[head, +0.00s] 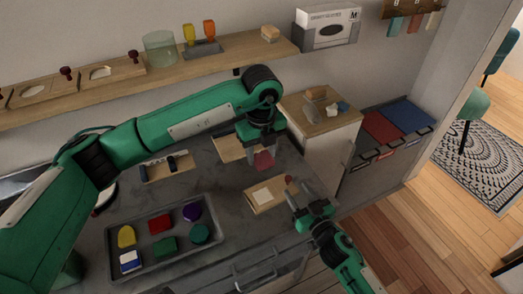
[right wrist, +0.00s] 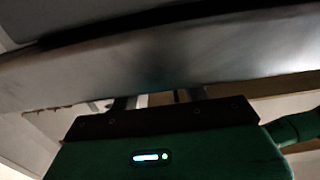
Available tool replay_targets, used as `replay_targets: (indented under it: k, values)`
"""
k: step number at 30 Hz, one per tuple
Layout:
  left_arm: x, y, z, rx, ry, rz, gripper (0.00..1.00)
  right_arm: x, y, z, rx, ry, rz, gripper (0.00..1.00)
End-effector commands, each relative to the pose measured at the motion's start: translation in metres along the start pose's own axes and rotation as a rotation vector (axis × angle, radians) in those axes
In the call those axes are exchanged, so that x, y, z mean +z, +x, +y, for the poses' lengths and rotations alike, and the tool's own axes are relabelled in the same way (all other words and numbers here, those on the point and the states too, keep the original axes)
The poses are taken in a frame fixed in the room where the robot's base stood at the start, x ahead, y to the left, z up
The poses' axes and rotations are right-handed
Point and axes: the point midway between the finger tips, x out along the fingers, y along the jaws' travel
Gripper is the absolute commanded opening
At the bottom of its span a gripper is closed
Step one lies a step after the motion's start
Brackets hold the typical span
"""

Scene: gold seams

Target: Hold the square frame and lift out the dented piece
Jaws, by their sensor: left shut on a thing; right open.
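A pale wooden square frame (head: 258,208) with a whitish square in its middle lies on the dark counter near its front edge. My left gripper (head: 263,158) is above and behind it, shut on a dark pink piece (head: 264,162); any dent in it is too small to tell. My right gripper (head: 303,207) is open at the frame's right side, by the counter edge; I cannot tell whether it touches the frame. In the right wrist view its fingers (right wrist: 160,100) are apart, their tips hidden under a grey surface. A small red knob (head: 288,179) shows at the frame's far right corner.
Another wooden board (head: 228,150) lies behind my left gripper, partly hidden. A grey tray (head: 110,236) with several coloured pieces sits at left. A wooden shelf (head: 230,53) runs along the wall; a cabinet (head: 325,137) stands at right.

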Motion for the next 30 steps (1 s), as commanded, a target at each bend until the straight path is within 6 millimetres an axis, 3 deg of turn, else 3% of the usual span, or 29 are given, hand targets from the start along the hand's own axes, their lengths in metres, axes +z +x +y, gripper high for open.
replay_targets:
  k: [6,13,25,30]
  values:
    - [0.0,0.0,0.0,0.0,0.0,0.0,0.2,0.001,-0.042,-0.001,0.0,0.002,-0.003,0.46]
    - [0.0,0.0,0.0,0.0,0.0,0.0,0.2,0.001,-0.07,0.0,0.001,0.001,-0.003,0.46]
    - [0.0,0.0,0.0,0.0,0.0,0.0,0.2,0.0,-0.081,0.001,0.008,0.0,-0.005,0.46]
    - [0.0,0.0,0.0,0.0,0.0,0.0,0.2,-0.002,-0.085,0.014,0.092,0.003,-0.044,0.46]
